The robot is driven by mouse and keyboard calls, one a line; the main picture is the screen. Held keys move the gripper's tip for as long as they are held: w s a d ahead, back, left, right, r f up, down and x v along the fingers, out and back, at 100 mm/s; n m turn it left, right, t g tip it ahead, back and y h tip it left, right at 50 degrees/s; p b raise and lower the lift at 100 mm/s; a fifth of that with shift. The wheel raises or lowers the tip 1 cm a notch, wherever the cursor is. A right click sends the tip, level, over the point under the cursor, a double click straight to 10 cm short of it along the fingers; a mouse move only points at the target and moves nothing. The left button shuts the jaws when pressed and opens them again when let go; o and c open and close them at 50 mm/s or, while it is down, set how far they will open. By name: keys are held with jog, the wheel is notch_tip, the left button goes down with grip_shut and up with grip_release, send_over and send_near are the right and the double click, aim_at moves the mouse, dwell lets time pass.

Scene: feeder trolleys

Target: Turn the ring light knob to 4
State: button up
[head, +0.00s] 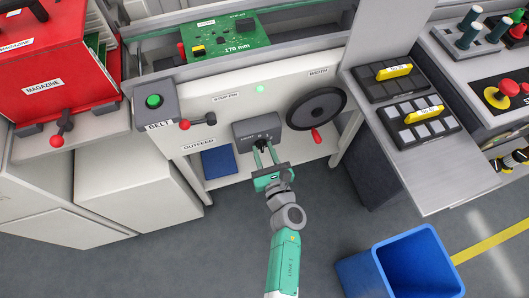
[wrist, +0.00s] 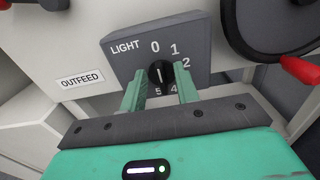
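The ring light knob (wrist: 160,72) is a small round black knob with a white line on a grey box (head: 243,131) marked LIGHT. In the wrist view the line stands nearly upright, in line with the 0. The numbers 0, 1, 2, 4 and 5 show around it; the 3 is hidden behind a finger. My gripper (wrist: 160,86) has its two green fingers apart, one on each side of the knob. I cannot tell whether they touch it. In the head view my gripper (head: 265,151) reaches the box from below.
A black handwheel (head: 316,107) with a red handle is close on the right of the box. A red-handled lever (head: 198,120) and a green BELT button (head: 153,100) are to the left. A blue bin (head: 400,262) stands on the floor at lower right.

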grip_shut()
